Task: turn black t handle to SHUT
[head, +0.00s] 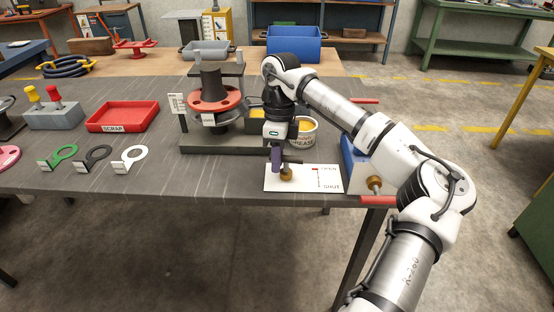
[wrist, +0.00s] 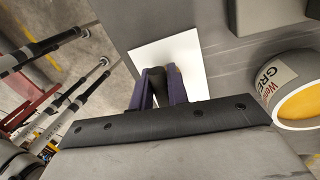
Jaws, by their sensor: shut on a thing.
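The black T handle (head: 293,159) stands on a brass stem (head: 287,174) over a white card (head: 313,184) near the table's front edge. My gripper (head: 277,163) points down with its purple fingers shut on the handle; part of the bar shows just right of them. In the wrist view my gripper (wrist: 159,88) has a dark piece of the handle (wrist: 158,80) between its fingers, with the white card (wrist: 180,52) beyond. The handle's exact angle is partly hidden by the fingers.
A grease tub (head: 304,134) stands close behind my gripper, also in the wrist view (wrist: 294,88). A blue box (head: 352,172) with a brass fitting is right of the card. A red flanged spool (head: 213,101) stands on a grey stand at left.

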